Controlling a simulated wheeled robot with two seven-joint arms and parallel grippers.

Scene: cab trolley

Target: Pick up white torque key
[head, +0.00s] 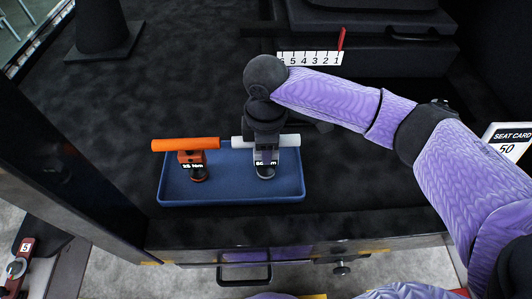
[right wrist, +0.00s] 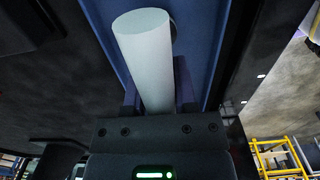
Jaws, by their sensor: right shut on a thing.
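The white torque key (head: 288,141) has a white bar handle on a dark body with a label; it stands in the right part of a blue tray. My right gripper (head: 265,143) comes down over it from above and is shut on its white handle. In the right wrist view the white handle (right wrist: 147,60) lies between the fingers. An orange torque key (head: 186,145), labelled like the white one, stands in the left part of the tray. My left gripper is not in view.
The blue tray (head: 230,197) rests on a dark surface near its front edge. A white number strip (head: 310,58) with a red pointer is behind. A seat card sign (head: 512,140) stands at the right.

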